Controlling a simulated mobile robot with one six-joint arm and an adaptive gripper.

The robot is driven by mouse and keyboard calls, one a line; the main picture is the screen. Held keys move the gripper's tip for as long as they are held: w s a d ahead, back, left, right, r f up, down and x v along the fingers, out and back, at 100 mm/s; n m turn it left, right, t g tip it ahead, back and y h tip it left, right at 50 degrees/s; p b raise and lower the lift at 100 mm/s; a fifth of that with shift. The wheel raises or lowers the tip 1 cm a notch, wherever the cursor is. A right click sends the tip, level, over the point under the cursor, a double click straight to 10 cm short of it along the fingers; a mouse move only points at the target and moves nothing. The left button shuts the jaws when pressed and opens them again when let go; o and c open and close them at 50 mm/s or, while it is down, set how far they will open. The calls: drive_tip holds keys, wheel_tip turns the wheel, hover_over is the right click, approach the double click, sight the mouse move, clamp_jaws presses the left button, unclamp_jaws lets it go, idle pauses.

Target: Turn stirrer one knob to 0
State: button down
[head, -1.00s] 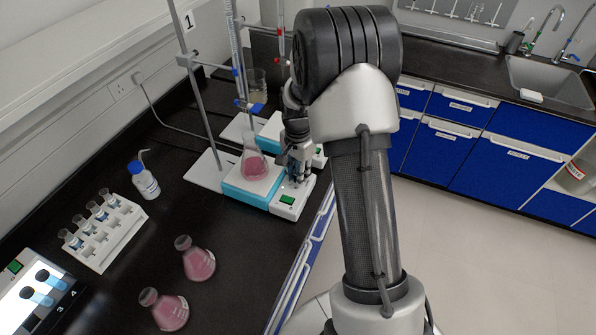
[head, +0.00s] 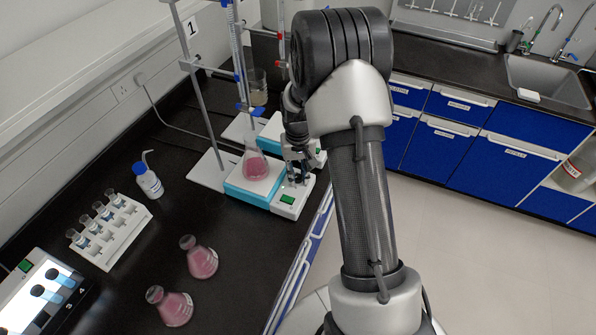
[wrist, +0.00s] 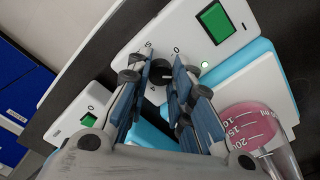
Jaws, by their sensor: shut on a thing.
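My gripper (wrist: 161,70) is shut on the knob, one finger on each side. It also shows over the front panel in the head view (head: 296,178). The fingers partly cover the dial, and I cannot clearly read the knob's setting.
A second stirrer (head: 269,130) stands just behind. A stand rod (head: 200,100) and a burette (head: 238,60) rise close by. Two pink flasks (head: 201,262) (head: 175,308), a wash bottle (head: 148,181) and a tube rack (head: 121,238) stand on the bench at left.

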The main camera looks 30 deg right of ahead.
sight(298, 177)
drive_tip(key=n, duration=0.5)
drive_tip(key=shift+n+p, duration=0.3)
drive_tip(key=shift+p, duration=0.1)
drive_tip(key=n, duration=0.5)
drive_tip(key=shift+p, duration=0.3)
drive_tip(key=shift+n, duration=0.3)
drive_tip(key=c, duration=1.7)
unclamp_jaws()
drive_tip(key=shift+o, duration=0.2)
wheel_tip(298, 177, up, 12)
